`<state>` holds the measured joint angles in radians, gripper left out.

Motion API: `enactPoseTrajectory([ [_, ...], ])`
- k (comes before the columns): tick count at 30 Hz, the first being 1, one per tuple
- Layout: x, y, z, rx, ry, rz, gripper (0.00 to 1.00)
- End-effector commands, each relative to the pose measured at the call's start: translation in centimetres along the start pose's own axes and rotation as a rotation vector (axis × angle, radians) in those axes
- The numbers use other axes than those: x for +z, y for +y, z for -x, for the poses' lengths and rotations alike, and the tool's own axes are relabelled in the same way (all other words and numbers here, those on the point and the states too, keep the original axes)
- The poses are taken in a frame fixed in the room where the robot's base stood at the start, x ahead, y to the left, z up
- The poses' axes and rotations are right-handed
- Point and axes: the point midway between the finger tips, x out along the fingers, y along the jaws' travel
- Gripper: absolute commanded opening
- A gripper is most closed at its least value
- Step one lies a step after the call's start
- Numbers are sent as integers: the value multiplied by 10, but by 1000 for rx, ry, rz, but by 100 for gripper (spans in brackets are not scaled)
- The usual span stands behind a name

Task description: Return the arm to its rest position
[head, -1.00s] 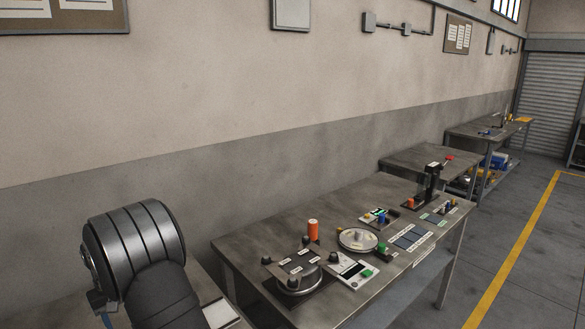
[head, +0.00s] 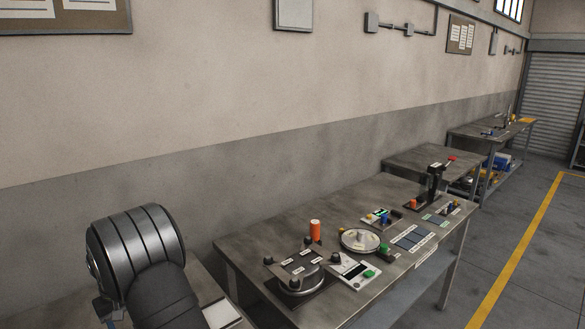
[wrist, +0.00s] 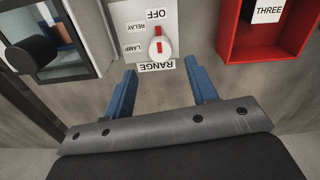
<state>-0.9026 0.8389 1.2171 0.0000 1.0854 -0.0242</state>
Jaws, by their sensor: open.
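My gripper (wrist: 163,85) shows in the wrist view with its two blue fingers spread apart and nothing between them. A white panel (wrist: 126,18) lies beyond the fingertips. It has a round knob (wrist: 160,48) with a red mark and labels reading OFF, RELAY, LAMP and RANGE. I cannot tell how far the fingertips are from it. In the head view only part of my arm shows at the lower left, and my gripper is out of that view.
In the wrist view, a red box (wrist: 226,45) holds a part labelled THREE, and a dark-framed case (wrist: 92,30) is at left. In the head view, a workbench (head: 235,246) carries several devices and an orange cylinder (head: 315,230). More benches stand beyond; the floor at right is clear.

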Motion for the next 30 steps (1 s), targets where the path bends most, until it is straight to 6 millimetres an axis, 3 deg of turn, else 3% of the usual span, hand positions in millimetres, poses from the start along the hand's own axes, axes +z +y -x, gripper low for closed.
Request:
enactPoseTrajectory([
  [9,1,0,-66,0,-4,0,52],
  [30,0,1,-60,0,0,584,52],
])
